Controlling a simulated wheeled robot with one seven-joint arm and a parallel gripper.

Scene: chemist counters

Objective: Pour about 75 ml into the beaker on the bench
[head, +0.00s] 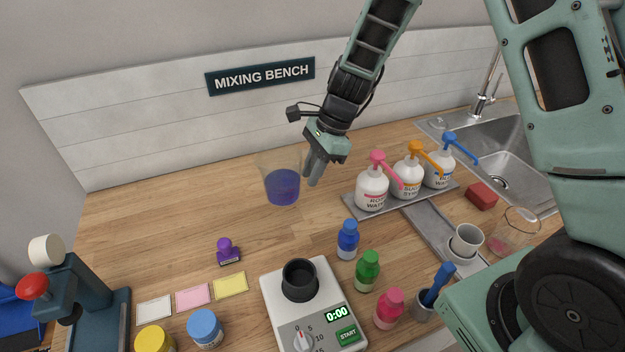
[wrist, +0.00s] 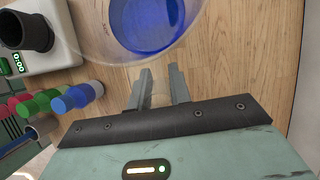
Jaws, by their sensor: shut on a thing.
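A clear beaker (head: 281,184) with blue liquid in its lower part is at the middle of the bench in the head view, roughly upright. It also shows at the top of the wrist view (wrist: 150,25). My gripper (head: 314,172) is at its right side, shut on it. In the wrist view the two fingers (wrist: 158,88) are a little apart, with something clear between them. Whether the beaker's base touches the bench cannot be told. Another clear glass vessel (head: 515,232), with a little pink at its bottom, stands at the right by the sink.
A white device (head: 318,337) reading 0:00 holds a black cup (head: 299,281). Blue (head: 347,240), green (head: 367,271) and pink (head: 389,309) bottles stand beside it. Pump bottles (head: 372,188) fill a tray at right. White cups (head: 465,242) stand near the sink (head: 500,160).

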